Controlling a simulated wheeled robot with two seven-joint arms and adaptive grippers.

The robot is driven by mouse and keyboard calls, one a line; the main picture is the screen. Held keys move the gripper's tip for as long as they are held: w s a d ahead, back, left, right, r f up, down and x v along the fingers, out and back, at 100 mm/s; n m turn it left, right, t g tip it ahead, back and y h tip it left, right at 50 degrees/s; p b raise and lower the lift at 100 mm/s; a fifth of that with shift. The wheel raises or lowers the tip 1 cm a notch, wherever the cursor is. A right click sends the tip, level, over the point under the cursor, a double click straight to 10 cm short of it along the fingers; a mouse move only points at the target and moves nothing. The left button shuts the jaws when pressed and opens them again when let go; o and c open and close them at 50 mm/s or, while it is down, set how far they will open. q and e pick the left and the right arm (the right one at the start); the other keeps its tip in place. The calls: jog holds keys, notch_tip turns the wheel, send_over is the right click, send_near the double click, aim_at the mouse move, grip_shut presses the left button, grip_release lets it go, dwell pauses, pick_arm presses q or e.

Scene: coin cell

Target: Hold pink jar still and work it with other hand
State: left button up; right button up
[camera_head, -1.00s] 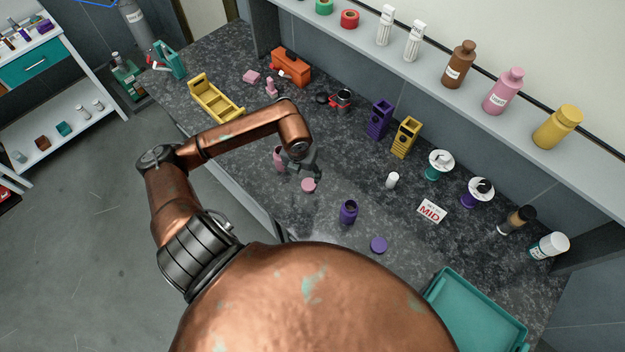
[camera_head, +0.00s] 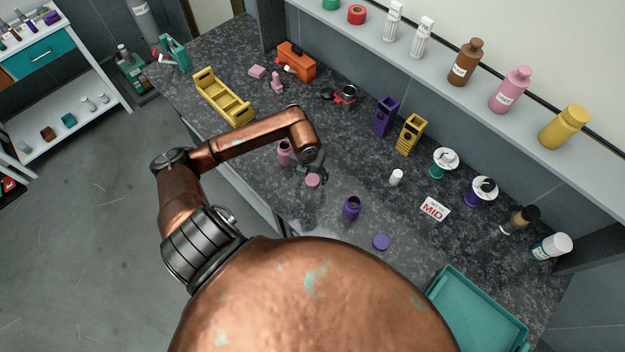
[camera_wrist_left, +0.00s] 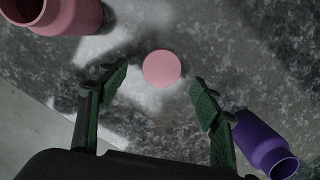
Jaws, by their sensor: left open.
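The pink jar (camera_head: 285,150) stands open on the dark counter, beside my left forearm. In the left wrist view the pink jar (camera_wrist_left: 68,14) is at the top left, partly cut off by the frame. A round pink lid (camera_head: 312,181) lies flat on the counter. In the left wrist view the pink lid (camera_wrist_left: 161,69) sits between and just beyond the fingertips. My left gripper (camera_head: 314,168) is open and empty above the lid; its fingers also show in the wrist view (camera_wrist_left: 158,88). My right gripper is not in view.
An open purple jar (camera_head: 351,207) stands right of the pink lid, with a purple lid (camera_head: 381,242) near it. A white vial (camera_head: 396,177), a MID card (camera_head: 435,208) and a teal tray (camera_head: 440,290) are further right. A yellow rack (camera_head: 222,98) lies behind.

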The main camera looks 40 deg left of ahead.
aim_at(312, 180)
pick_arm(q)
jog(key=f, duration=0.3)
jog(key=shift+w+f, duration=0.1)
jog(key=shift+w, duration=0.15)
jog(key=shift+c, duration=0.4)
jog(key=c, duration=0.8)
jog(key=shift+o, duration=0.2)
